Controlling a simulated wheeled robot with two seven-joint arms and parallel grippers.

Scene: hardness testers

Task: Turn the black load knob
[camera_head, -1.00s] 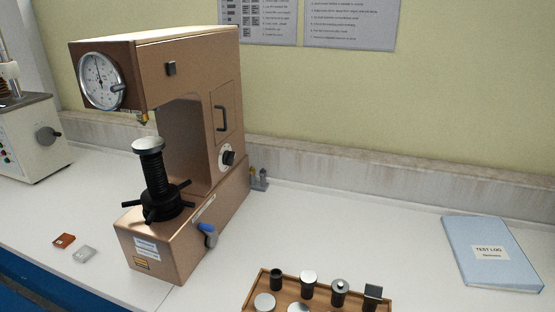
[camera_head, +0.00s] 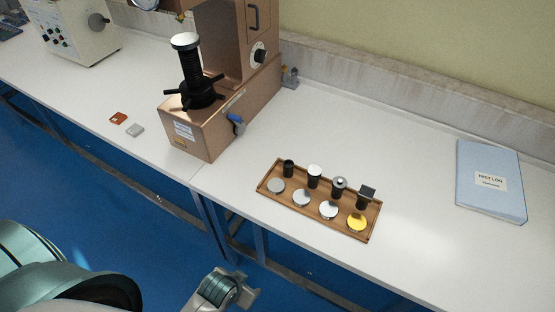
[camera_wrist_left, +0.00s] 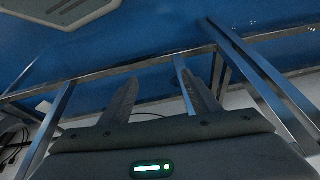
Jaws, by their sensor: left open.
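The black load knob (camera_head: 259,55) sits on a pale round dial on the right side of the copper-coloured hardness tester (camera_head: 226,40). The tester's top is cut off by the frame in the head view. My left gripper (camera_head: 238,291) is at the bottom of the head view, in front of the table, far from the knob. In the left wrist view its two fingers (camera_wrist_left: 162,92) are apart, with nothing between them. That view shows blue floor and metal table legs, not the knob. My right gripper is not in view.
A wooden tray (camera_head: 263,188) with several anvils and discs stands near the table's front edge. A blue test log (camera_head: 488,156) lies at the right. A blue-handled lever (camera_head: 236,121) juts from the tester's base. A white tester (camera_head: 85,38) stands at the far left.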

